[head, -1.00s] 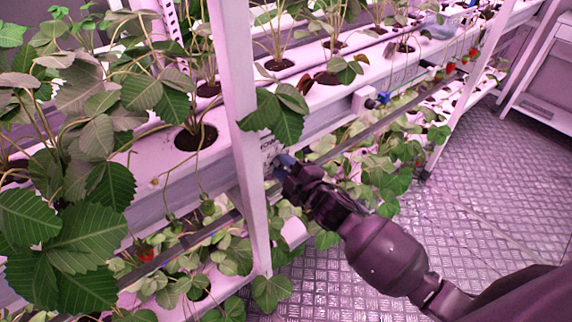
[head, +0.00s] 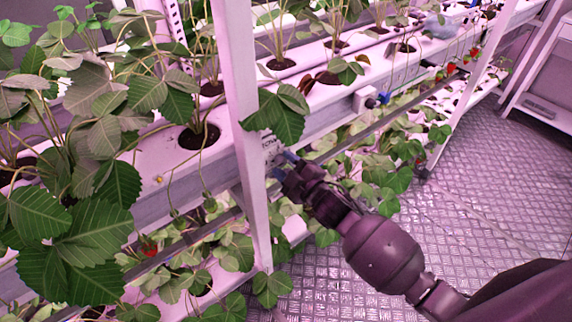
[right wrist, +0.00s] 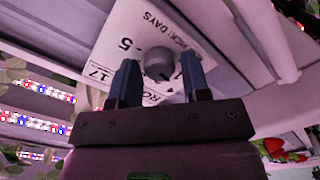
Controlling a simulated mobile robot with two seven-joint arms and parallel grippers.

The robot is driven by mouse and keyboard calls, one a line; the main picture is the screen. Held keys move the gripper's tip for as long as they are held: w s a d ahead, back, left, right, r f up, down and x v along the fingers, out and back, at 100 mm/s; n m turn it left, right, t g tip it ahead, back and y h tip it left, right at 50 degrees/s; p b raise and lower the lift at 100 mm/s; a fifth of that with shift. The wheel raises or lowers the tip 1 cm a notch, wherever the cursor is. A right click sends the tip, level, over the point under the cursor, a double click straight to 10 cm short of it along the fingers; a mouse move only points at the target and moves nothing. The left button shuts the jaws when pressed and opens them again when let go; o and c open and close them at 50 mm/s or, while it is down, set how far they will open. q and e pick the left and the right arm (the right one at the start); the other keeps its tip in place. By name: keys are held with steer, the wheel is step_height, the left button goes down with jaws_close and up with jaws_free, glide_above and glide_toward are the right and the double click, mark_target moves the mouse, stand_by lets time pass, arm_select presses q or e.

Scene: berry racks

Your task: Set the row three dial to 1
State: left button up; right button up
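The dial (right wrist: 158,64) is a grey round knob on a white label plate (right wrist: 128,32) in the right wrist view. The plate shows the words "PICK" and "DAYS" and numbers including 5 and 17; part of it is hidden behind my gripper. My right gripper (right wrist: 160,82) is open, with one blue-tipped finger on each side of the knob's lower part. I cannot tell whether the fingers touch it. In the head view my right gripper (head: 283,164) is at the rack beside the white upright, and the dial is hidden there. My left gripper is not in view.
A white rack upright (head: 240,130) stands just left of my right gripper. Strawberry plants (head: 85,210) crowd the rack shelves. A blue valve (head: 383,98) sits on the rail further right. The metal floor (head: 490,190) at the right is clear.

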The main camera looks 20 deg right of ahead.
steer(key=shift+o, duration=0.9)
steer(key=v, duration=1)
steer(key=shift+s, duration=0.4)
steer(key=shift+d, duration=0.15)
steer(key=s+d+f+m+g+h, duration=0.3)
steer(key=s+f+m, duration=0.3)
steer(key=s+f, duration=0.1)
steer(key=s+d+f+m+g+h, duration=0.3)
steer(key=s+f+m, duration=0.4)
steer(key=s, duration=0.3)
steer(key=shift+s+d+f, duration=0.25)
steer(key=shift+d+f, duration=0.05)
steer(key=shift+d, duration=0.15)
steer(key=shift+c, duration=1.2)
